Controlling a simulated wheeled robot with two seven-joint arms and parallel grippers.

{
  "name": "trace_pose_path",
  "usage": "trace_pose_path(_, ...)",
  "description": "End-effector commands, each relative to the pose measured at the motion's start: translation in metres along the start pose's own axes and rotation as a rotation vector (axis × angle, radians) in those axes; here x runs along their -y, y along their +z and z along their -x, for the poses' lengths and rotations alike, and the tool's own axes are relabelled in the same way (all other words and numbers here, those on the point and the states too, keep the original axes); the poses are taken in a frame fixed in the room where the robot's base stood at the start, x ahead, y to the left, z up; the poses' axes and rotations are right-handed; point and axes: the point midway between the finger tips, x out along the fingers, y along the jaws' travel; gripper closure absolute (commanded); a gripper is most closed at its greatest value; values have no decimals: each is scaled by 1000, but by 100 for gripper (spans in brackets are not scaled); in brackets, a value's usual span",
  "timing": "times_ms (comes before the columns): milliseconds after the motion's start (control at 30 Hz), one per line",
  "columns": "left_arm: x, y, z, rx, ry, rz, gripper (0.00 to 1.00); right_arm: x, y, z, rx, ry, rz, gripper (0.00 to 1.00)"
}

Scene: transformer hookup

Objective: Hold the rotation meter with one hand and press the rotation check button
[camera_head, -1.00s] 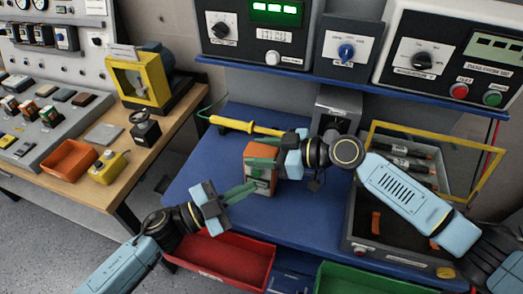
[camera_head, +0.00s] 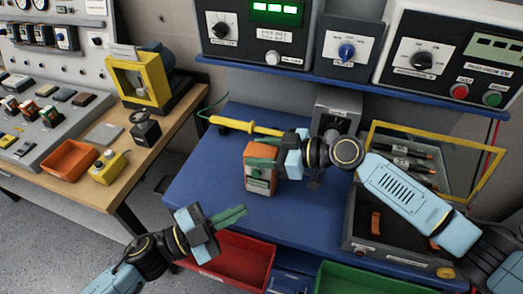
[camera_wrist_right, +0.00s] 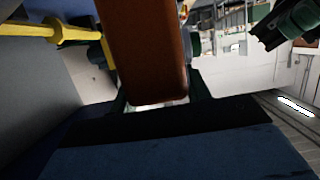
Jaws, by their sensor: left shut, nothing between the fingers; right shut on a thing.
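The rotation meter (camera_head: 258,176) is an orange-edged handheld box with a grey front and a green button area. It is upright at the blue bench in the head view. My right gripper (camera_head: 276,158) is shut on it from the right side. In the right wrist view the meter (camera_wrist_right: 147,50) shows as an orange-brown slab between the fingers. My left gripper (camera_head: 232,216) is shut and empty, below and left of the meter, apart from it. Its dark fingers (camera_wrist_right: 285,28) also show at the upper right of the right wrist view. Small markings on the meter are too small to read.
A yellow probe (camera_head: 245,126) lies on the blue bench (camera_head: 205,170) behind the meter. An open case (camera_head: 400,230) stands right. Red (camera_head: 240,262) and green (camera_head: 350,280) bins sit at the bench front. Panels with knobs stand on the shelf above.

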Motion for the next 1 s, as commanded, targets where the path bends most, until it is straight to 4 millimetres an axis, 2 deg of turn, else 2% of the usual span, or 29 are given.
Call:
trace_pose_path(400,0,0,0,0,0,0,100,0,0,0,0,1,0,85)
trace_pose_path(433,0,0,0,0,0,0,100,0,0,0,0,1,0,49)
trace_pose_path(600,0,0,0,0,0,0,100,0,0,0,0,1,0,27)
trace_pose_path(867,0,0,0,0,0,0,100,0,0,1,0,1,0,27)
trace_pose_path(1000,0,0,0,0,0,0,100,0,1,11,0,0,-1,27)
